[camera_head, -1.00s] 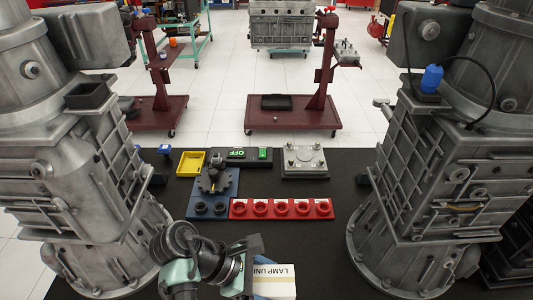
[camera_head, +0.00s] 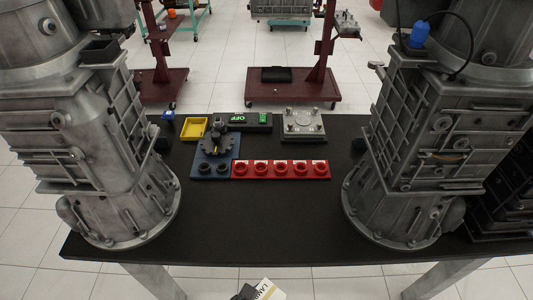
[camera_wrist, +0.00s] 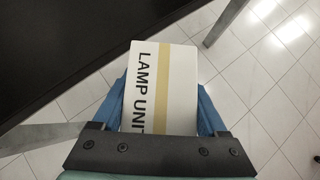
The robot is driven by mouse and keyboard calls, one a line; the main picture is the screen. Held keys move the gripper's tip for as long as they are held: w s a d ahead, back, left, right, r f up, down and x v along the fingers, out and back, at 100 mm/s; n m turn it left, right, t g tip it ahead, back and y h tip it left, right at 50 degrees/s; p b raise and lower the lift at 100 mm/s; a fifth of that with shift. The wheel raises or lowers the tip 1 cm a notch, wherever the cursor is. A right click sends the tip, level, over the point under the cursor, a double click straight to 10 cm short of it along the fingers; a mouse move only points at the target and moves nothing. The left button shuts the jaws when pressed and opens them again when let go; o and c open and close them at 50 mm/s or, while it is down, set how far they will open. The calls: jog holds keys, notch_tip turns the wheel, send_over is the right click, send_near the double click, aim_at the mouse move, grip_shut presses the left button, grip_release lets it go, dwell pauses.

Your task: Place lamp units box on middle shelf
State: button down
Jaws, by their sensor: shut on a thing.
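The lamp units box (camera_wrist: 160,85) is white with a tan stripe and the lettering "LAMP UNI". In the wrist view it sits between the two blue fingers of my gripper (camera_wrist: 165,100), which is shut on it. In the head view a corner of the box (camera_head: 268,290) shows at the bottom edge, in front of the table and clear of it. The dark end of my gripper (camera_head: 245,292) shows beside it, with the rest out of frame. No shelf that I can identify as the middle shelf is in view.
The black table (camera_head: 260,225) has a clear front strip. Two large grey engine housings (camera_head: 110,150) (camera_head: 410,150) stand on it. Between them are a red socket strip (camera_head: 281,170), a yellow tray (camera_head: 194,128) and a metal plate block (camera_head: 303,124). White tiled floor (camera_head: 30,235) lies around.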

aim_at(268, 295)
jog(key=shift+s+d+f+n+t+y, duration=0.1)
jog(key=shift+s+d+n+t+y, duration=0.15)
jog(key=shift+n+t+y, duration=0.45)
jog(key=shift+d+r+n+y, duration=0.1)
jog(key=shift+r+n+y, duration=0.1)
jog(key=shift+n, duration=0.3)
jog(key=shift+d+r+n+y, duration=0.1)
jog(key=shift+n+y, duration=0.1)
jog(key=shift+n, duration=0.3)
jog(key=r+n+y, duration=0.2)
jog(key=w+r+n+y, duration=0.1)
jog(key=shift+a+n+t, duration=0.25)
jog(key=shift+n+t, duration=0.15)
jog(key=shift+w+a+r+n+y, duration=0.1)
jog(key=shift+a+r+n+y, duration=0.05)
jog(key=shift+r+n+y, duration=0.15)
jog(key=shift+w+a+r+n+y, duration=0.1)
jog(key=shift+r+n, duration=0.1)
jog(key=shift+r, duration=0.15)
jog(key=shift+s+f, duration=0.1)
jog(key=shift+f, duration=0.05)
